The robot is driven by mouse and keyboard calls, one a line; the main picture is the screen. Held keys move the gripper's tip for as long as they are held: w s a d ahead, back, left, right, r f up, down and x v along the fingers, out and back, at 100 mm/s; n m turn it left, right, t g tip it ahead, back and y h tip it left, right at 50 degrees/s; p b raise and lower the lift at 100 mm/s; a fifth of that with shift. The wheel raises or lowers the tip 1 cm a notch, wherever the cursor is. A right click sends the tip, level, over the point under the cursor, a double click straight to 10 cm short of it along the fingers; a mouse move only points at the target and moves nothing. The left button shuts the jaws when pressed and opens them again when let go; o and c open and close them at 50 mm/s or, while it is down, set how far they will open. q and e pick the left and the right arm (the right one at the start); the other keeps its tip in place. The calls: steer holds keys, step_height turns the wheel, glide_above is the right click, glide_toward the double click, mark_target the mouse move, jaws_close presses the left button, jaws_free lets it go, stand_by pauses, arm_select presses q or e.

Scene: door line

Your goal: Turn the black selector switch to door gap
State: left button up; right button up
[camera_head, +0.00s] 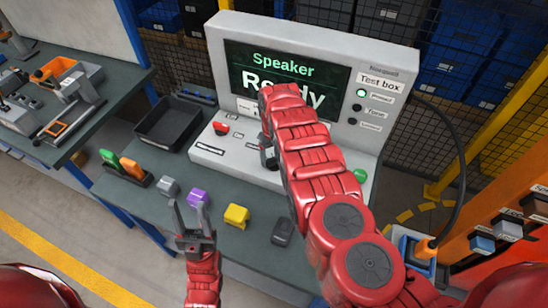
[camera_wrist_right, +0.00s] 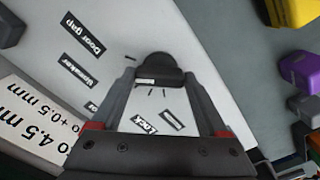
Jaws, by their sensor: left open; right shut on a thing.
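The black selector switch (camera_wrist_right: 160,72) sits on the white panel of the test box (camera_wrist_right: 215,60) in the right wrist view. Printed labels surround it, with "Door gap" (camera_wrist_right: 83,40) at upper left and "Lock" (camera_wrist_right: 145,123) below. My right gripper (camera_wrist_right: 160,85) is shut on the switch, a finger on each side. In the head view my red right arm hides most of this gripper (camera_head: 268,152) and the switch. The screen (camera_head: 285,78) reads "Speaker" and, partly covered, "Ready". My left gripper (camera_head: 194,210) is open and empty over the bench front, near a purple block.
Grey (camera_head: 168,187), purple (camera_head: 198,195) and yellow (camera_head: 237,216) blocks and a dark device (camera_head: 283,232) lie along the bench front. A red button (camera_head: 221,128) is on the panel's left. A black tray (camera_head: 173,123) stands left of the box. A black cable hangs at right.

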steer(key=shift+f+m, duration=0.1)
steer(key=shift+m, duration=0.5)
steer(key=shift+m+b, duration=0.65)
steer(key=shift+m, duration=0.25)
steer(key=o, duration=1.2)
steer(key=shift+o, duration=0.2)
steer(key=shift+r, duration=0.25)
